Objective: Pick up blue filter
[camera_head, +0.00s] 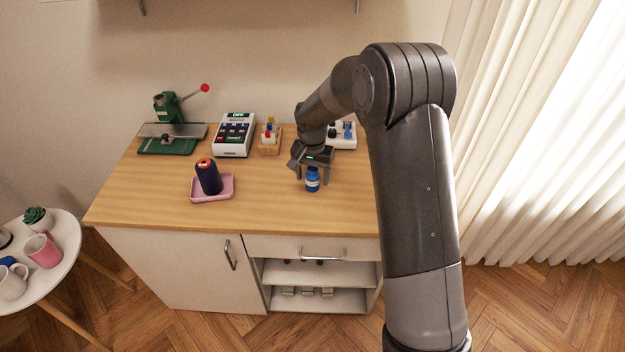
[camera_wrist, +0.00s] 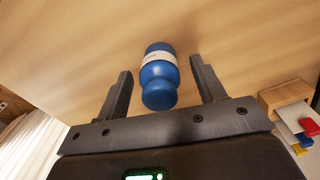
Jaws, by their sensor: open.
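The blue filter (camera_head: 312,181) is a small blue bottle-shaped thing with a white band. It stands on the wooden tabletop, right of the middle. In the wrist view the blue filter (camera_wrist: 160,82) shows its rounded blue end between and slightly beyond the two fingers. My gripper (camera_head: 312,180) is open above and around it, with a finger on either side. In the wrist view my gripper (camera_wrist: 162,80) has a clear gap between each finger and the filter. The gripper's body hides part of the tabletop behind it.
A pink tray (camera_head: 226,190) holding a dark spool (camera_head: 208,177) stands to the left. Behind are a green press (camera_head: 172,135), a white keypad device (camera_head: 234,135), a wooden block with coloured pieces (camera_head: 269,141) and a white device (camera_head: 345,136). The front middle of the tabletop is clear.

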